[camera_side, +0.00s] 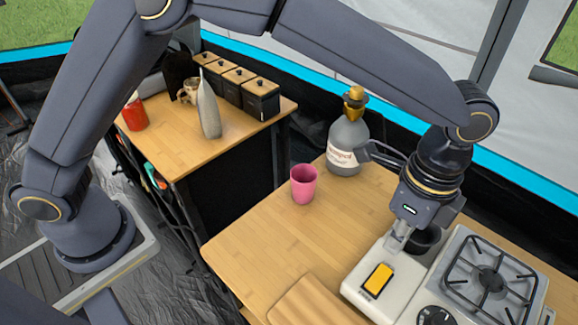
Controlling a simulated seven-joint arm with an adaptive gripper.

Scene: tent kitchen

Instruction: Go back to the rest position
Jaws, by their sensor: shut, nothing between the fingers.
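My gripper (396,240) is at the right of the side view, pointing down above the back of a white device with a yellow display (378,278). Its fingers are shut with nothing held. Whether the fingertips touch the device cannot be told from this angle. A dark round bowl or cup (428,240) is just right of the fingers, partly hidden by my gripper. My arm arches across the top of the view from the base at left.
A pink cup (303,184) and a grey bottle (347,143) stand left of my gripper. A gas stove (490,276) is at right, a wooden board (312,302) in front. The other table (165,138) holds a grey vase (209,108), black canisters (261,98) and a red container (134,114).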

